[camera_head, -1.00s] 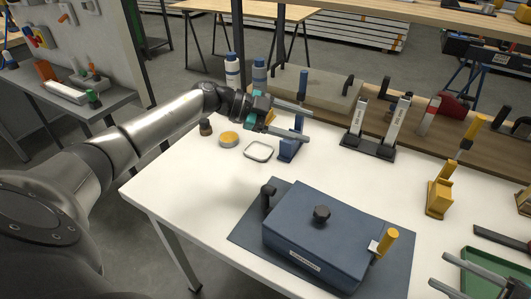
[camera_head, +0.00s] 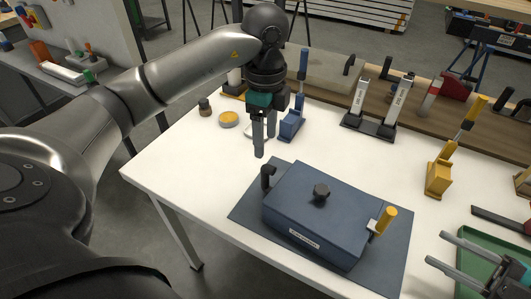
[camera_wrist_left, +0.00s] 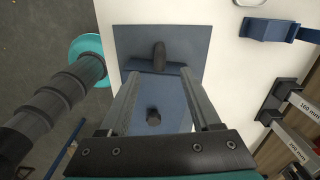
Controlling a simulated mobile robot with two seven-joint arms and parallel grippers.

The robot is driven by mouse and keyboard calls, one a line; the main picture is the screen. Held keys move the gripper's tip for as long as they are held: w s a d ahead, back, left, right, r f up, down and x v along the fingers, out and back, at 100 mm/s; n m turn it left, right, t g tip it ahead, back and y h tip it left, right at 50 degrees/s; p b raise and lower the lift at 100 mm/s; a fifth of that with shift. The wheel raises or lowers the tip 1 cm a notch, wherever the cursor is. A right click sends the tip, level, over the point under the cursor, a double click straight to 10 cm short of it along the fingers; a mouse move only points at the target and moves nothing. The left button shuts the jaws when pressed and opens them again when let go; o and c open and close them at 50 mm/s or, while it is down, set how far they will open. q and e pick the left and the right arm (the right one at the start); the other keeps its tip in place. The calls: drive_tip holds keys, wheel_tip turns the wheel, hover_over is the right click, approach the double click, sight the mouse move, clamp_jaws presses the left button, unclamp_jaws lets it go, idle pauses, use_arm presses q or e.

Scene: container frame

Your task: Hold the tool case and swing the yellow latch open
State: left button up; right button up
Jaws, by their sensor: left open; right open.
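The blue tool case (camera_head: 312,222) sits on a dark mat (camera_head: 396,262) on the white table. It has a black knob (camera_head: 321,191) on top and a black upright handle (camera_head: 267,177) at its left end. The yellow latch (camera_head: 385,220) stands up at its right end. My left gripper (camera_head: 264,150) points down, open and empty, above and behind the black handle. In the left wrist view, the handle (camera_wrist_left: 159,57) shows beyond and between the open fingers, and the knob (camera_wrist_left: 153,116) lies nearer. My right gripper (camera_head: 450,251) is open at the lower right, apart from the case.
A green tray (camera_head: 470,262) lies by my right gripper. A yellow clamp block (camera_head: 439,177), a blue clamp block (camera_head: 291,124) and a black stand with upright plates (camera_head: 368,124) stand behind the case. The table left of the mat is clear.

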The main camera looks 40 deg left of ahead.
sight(266, 180)
use_arm(q)
wheel_tip(266, 180, down, 15)
drive_tip(key=shift+r, duration=0.2)
drive_tip(key=shift+c, duration=0.2)
clamp_jaws()
idle(0.5)
idle(0.9)
